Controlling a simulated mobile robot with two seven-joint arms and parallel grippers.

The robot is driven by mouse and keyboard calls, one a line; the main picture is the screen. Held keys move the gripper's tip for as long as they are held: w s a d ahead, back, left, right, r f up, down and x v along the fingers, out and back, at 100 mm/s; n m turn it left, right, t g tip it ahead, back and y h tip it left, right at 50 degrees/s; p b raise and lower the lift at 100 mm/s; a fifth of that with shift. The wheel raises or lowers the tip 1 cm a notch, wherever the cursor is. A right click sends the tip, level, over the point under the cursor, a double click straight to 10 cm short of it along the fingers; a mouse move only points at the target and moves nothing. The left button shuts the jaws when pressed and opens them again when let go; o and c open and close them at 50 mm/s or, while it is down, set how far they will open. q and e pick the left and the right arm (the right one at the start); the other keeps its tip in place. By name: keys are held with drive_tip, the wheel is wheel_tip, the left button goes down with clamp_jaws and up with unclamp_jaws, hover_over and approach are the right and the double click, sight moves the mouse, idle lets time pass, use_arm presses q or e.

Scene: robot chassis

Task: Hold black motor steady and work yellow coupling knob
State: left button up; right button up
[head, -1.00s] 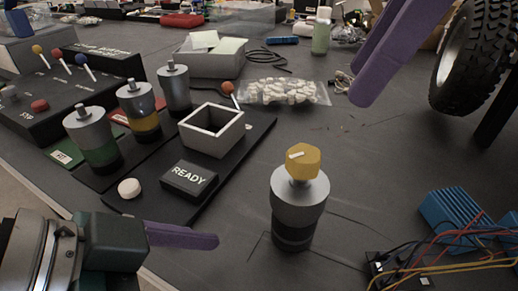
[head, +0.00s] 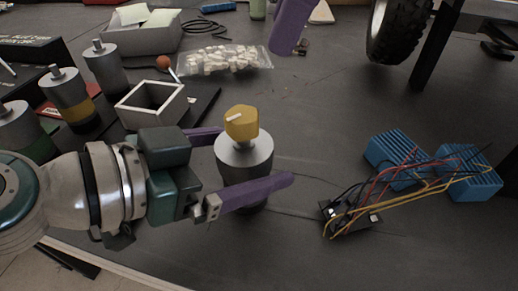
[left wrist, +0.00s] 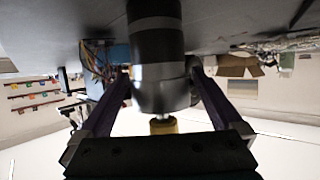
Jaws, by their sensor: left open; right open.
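The motor (head: 243,157) stands upright on the dark table, with a silver upper body and a black lower part. The yellow coupling knob (head: 241,122) sits on its shaft, with a white mark on it. My left gripper (head: 256,154) is open, with its purple fingers on either side of the motor body; the near finger hides part of the lower motor. In the left wrist view the motor (left wrist: 160,85) appears inverted between the spread fingers, with the knob (left wrist: 163,126) partly hidden.
Blue finned blocks with wires (head: 395,160) lie to the right. Several silver motors (head: 68,95) stand at left, near a square open tray (head: 152,104). A bag of white pieces (head: 228,60) lies behind. A black tyre (head: 400,30) stands at back right.

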use_arm(q)
drive_tip(key=shift+x, duration=1.15)
clamp_jaws()
idle(1.0)
